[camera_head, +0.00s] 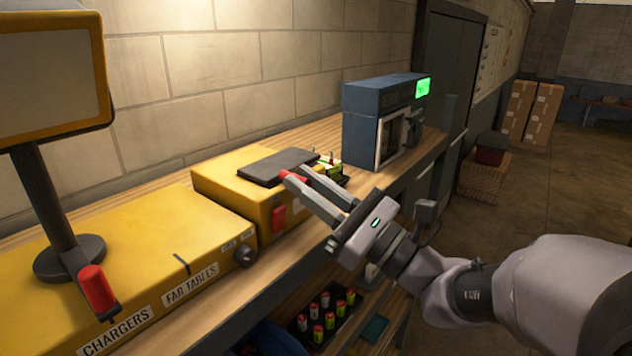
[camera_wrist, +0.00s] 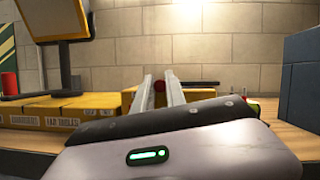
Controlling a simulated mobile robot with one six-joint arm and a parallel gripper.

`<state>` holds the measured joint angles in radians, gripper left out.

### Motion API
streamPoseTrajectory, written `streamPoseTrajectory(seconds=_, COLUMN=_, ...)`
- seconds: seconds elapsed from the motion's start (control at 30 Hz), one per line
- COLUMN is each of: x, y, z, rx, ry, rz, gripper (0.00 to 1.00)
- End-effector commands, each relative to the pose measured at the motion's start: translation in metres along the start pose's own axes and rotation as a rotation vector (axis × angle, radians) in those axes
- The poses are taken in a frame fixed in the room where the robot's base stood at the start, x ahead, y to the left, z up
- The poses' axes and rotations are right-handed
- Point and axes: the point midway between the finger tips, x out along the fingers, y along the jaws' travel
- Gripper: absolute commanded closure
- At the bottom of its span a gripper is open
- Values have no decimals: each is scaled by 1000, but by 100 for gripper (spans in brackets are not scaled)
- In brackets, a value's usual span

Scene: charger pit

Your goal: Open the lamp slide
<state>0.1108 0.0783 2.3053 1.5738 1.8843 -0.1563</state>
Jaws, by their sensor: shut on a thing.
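A dark flat plate (camera_head: 278,166), which looks like the lamp slide, lies on top of a yellow box (camera_head: 232,192) on the wooden bench. My gripper (camera_head: 296,175) reaches over the bench to the plate's near right side. Its fingers are shut on a small red knob (camera_head: 292,179). In the wrist view the red knob (camera_wrist: 160,87) sits between the two fingertips (camera_wrist: 160,80), and the plate's dark edge (camera_wrist: 200,83) shows behind to the right. How the knob joins the plate is hidden by the fingers.
A longer yellow box (camera_head: 150,265) with charger labels and a screen on a stand (camera_head: 52,80) are at the left. Small green-yellow cells (camera_head: 327,166) stand just right of the plate. A blue cabinet (camera_head: 365,115) stands further right. A battery tray (camera_head: 300,325) is below.

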Motion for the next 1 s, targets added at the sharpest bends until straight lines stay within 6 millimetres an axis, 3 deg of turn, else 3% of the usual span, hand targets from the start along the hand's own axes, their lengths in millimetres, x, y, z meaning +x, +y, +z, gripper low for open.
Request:
streamPoseTrajectory(seconds=0.2, x=1, y=3, z=0, rx=2, ry=2, rz=9, gripper=100)
streamPoseTrajectory(seconds=0.23, x=1, y=3, z=0, rx=2, ry=2, rz=9, gripper=78)
streamPoseTrajectory(seconds=0.33, x=1, y=2, z=0, rx=2, ry=2, rz=9, gripper=62)
streamPoseTrajectory(seconds=0.67, x=-2, y=2, z=0, rx=1, ry=1, rz=7, gripper=62)
streamPoseTrajectory(seconds=0.83, x=-31, y=1, z=-4, rx=-2, ry=1, rz=3, gripper=62)
streamPoseTrajectory(seconds=1.0, x=-85, y=1, z=-7, rx=-4, ry=3, rz=0, gripper=62)
